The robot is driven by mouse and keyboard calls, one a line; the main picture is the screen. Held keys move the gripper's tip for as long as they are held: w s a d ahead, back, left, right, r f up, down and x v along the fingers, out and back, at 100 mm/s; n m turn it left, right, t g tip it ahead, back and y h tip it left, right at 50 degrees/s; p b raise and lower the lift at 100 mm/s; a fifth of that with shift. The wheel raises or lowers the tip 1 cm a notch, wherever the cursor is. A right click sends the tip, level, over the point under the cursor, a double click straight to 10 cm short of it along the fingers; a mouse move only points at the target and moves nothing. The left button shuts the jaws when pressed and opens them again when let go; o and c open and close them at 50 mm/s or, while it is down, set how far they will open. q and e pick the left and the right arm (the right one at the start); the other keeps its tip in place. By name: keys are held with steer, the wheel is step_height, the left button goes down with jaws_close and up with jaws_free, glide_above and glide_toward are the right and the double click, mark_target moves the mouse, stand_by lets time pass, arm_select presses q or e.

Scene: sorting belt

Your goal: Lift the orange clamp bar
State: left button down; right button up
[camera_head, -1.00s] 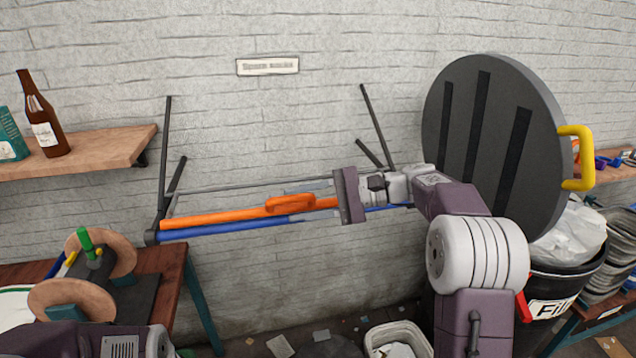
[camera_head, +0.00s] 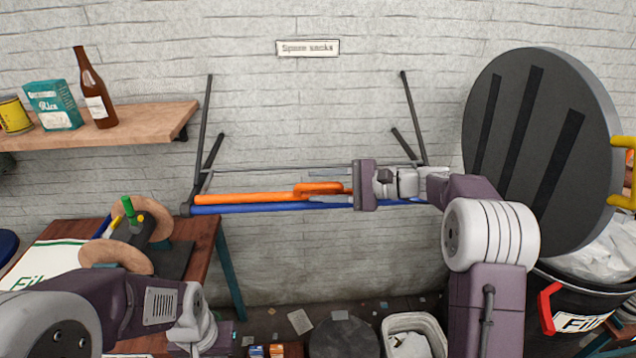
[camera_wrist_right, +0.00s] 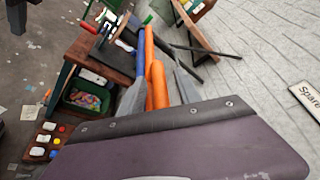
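The orange clamp bar (camera_head: 240,198) lies level in front of the wall, a long tube with a loop handle near its right part. A blue bar (camera_head: 270,208) runs just below it. My right gripper (camera_head: 318,186) comes from the right, fingers apart, one above and one below the orange bar. In the right wrist view, the orange bar (camera_wrist_right: 158,85) lies between the two grey fingers (camera_wrist_right: 158,95); contact is not clear. The blue bar (camera_wrist_right: 141,65) runs beside it. My left arm is low at left; its fingertips are not clearly visible.
Dark bracket rods (camera_head: 206,125) stand at the bars' ends. A wooden shelf (camera_head: 110,130) with a brown bottle (camera_head: 95,95) is upper left, a work table (camera_head: 205,240) below it. A large dark disc (camera_head: 535,140) and a black bin (camera_head: 560,290) stand right.

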steer(key=shift+w+a+f, duration=0.1)
steer(key=shift+a, duration=0.25)
steer(key=shift+d, duration=0.2)
steer(key=shift+a, duration=0.1)
jaws_close()
stand_by(0.9)
